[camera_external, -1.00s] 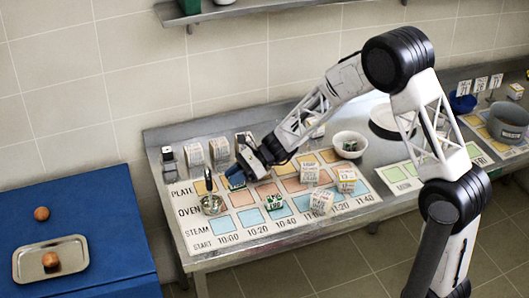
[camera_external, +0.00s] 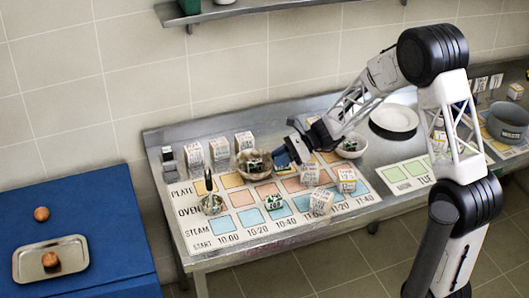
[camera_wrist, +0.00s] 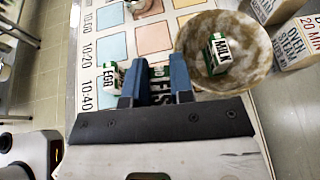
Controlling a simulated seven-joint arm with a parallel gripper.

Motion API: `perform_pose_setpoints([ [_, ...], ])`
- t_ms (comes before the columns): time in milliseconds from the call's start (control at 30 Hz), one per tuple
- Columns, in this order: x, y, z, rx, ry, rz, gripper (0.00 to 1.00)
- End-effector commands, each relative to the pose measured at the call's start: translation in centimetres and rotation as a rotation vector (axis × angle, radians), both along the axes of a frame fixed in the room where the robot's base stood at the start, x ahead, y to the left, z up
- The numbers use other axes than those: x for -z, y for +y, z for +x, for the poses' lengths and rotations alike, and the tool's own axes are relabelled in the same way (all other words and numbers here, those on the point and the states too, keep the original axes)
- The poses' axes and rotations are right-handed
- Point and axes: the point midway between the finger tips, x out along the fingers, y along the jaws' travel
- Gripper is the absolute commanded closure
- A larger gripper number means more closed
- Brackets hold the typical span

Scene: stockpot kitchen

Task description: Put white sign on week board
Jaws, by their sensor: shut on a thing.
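Small upright white signs (camera_external: 479,84) stand at the back right in the external view, partly hidden by my arm. The board with green squares and day lettering (camera_external: 411,178) lies on the right part of the counter, which I take as the week board. My gripper (camera_external: 287,153) is above the counter just right of a brown mottled bowl (camera_external: 240,166). In the wrist view my gripper (camera_wrist: 158,86) is shut on a green-and-white block (camera_wrist: 157,72) with dark lettering, partly hidden between the blue fingers.
The bowl holds a green-and-white milk block (camera_wrist: 218,58). An egg block (camera_external: 274,203), white cubes (camera_external: 321,202) and a metal cup (camera_external: 212,204) stand on the time chart (camera_external: 200,241). A white plate (camera_external: 393,120) and a grey pot (camera_external: 508,121) stand farther right.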

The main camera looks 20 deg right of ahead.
Motion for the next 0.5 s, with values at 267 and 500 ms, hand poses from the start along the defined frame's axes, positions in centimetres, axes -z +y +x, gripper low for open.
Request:
perform_pose_setpoints([
  [267, 0.0, -4.9, -0.4, 0.086, -0.001, 0.0, 1.0],
  [500, 0.0, -8.5, -0.9, 0.151, -0.001, 0.0, 1.0],
])
